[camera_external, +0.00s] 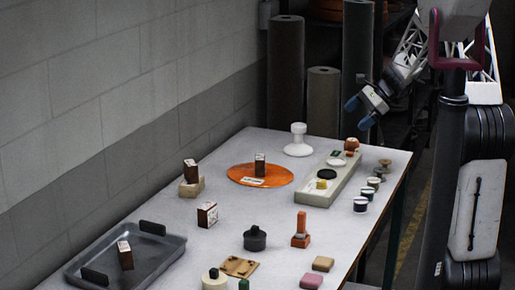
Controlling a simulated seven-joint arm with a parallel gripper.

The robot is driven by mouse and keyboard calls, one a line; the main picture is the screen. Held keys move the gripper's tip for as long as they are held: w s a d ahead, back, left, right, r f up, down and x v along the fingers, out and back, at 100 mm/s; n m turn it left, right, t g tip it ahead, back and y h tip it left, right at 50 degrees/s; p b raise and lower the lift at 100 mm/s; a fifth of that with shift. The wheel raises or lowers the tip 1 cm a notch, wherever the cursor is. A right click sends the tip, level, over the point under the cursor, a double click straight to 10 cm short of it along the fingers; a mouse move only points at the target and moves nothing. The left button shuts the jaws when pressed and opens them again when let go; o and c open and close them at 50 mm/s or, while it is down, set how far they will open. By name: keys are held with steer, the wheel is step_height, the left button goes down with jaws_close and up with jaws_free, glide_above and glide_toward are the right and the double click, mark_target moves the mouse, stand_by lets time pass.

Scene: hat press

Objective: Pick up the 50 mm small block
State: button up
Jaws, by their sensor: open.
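Several small dark brown blocks with pale printed faces are in view; I cannot read which is 50 mm. One block (190,171) stands on a cream base (191,187) at the left. A second block (207,214) sits on the table. A third block (125,255) stands tilted in a grey metal tray (172,257). A fourth block (260,164) stands on an orange disc (240,174). A smaller reddish block (351,144) is near the far right end of a pale long stand. My gripper (359,112), with blue fingertips, is open and empty above the table's far right corner, apart from every block.
The pale long stand (318,199) carries a black disc and a yellow piece. A white knobbed form (298,140), a dark lidded pot (255,239), an orange stamp-like piece (301,232) and several small jars stand around. The white table (300,218) has free room at its middle.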

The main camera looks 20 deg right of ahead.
steer(key=w+d+f+m+t+y, duration=0.2)
steer(key=w+d+f+m, duration=0.2)
steer(key=w+d+f, duration=0.4)
steer(key=m+t, duration=0.2)
steer(key=m, duration=0.2)
glide_toward(351, 145)
steer(key=w+f, duration=0.2)
steer(key=w, duration=0.1)
steer(key=shift+w+f, duration=0.15)
steer(key=shift+w, duration=0.1)
steer(key=shift+a, duration=0.1)
steer(key=shift+x, duration=1.25)
steer(key=shift+r+x, duration=0.1)
steer(key=shift+x, duration=1.2)
steer(key=shift+r+x, duration=0.15)
steer(key=shift+x, duration=1.2)
steer(key=shift+a, duration=0.15)
